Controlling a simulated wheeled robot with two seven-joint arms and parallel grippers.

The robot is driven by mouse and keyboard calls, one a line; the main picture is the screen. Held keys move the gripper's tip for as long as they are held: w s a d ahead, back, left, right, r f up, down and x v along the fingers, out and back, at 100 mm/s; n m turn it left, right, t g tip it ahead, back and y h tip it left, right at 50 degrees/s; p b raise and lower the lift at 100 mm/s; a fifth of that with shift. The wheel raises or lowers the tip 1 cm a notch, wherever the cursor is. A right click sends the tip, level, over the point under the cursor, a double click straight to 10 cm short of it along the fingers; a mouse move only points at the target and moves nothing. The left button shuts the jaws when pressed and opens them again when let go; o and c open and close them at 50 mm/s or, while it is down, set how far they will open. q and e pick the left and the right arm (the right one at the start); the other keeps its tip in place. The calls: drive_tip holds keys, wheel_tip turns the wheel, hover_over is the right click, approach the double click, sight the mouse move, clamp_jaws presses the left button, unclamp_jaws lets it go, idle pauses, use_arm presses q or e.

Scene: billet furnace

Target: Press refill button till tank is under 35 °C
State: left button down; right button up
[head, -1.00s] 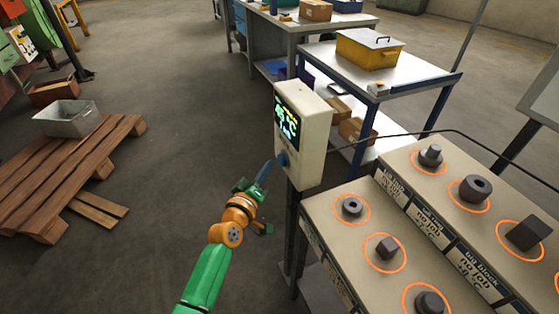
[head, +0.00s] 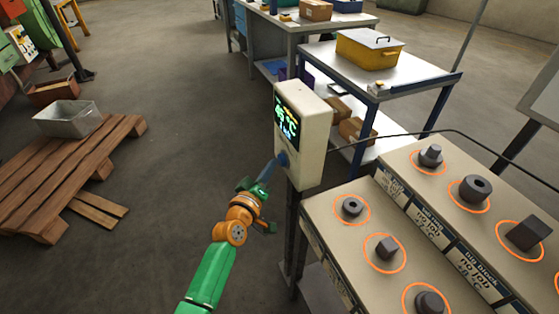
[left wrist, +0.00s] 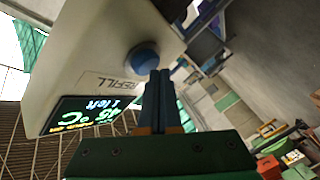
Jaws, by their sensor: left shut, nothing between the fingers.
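The refill button (head: 282,159) is a blue round knob low on the white control box (head: 313,145). In the left wrist view the button (left wrist: 143,58) sits beside the word REFILL. The box's dark display (head: 288,117) shows a °C reading and smaller text; in the left wrist view the display (left wrist: 85,113) is upside down, its digits look like the mid-forties, and a line reads like "1 left". My left gripper (head: 272,169) is shut and empty, its fingertips at the button; I cannot tell whether they press it. My right gripper is not in view.
A bench (head: 330,212) with orange-ringed metal pieces stands right of the box. A black cable (head: 405,134) runs from the box over it. A wooden pallet (head: 70,170) with a grey bin (head: 67,118) lies left. The floor between is clear.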

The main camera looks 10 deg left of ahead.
use_arm(q)
drive_tip(key=shift+w+d, duration=0.3)
drive_tip(key=shift+d, duration=0.15)
idle(0.9)
drive_tip(key=shift+a, duration=0.1)
drive_tip(key=shift+s+a, duration=0.55)
drive_tip(key=shift+a, duration=0.1)
drive_tip(key=s+a, duration=0.2)
drive_tip(key=a, duration=0.2)
drive_tip(key=shift+s+a+p, duration=0.1)
drive_tip(key=shift+s+p, duration=0.2)
drive_tip(key=shift+s, duration=0.1)
drive_tip(key=shift+f, duration=0.1)
idle(0.6)
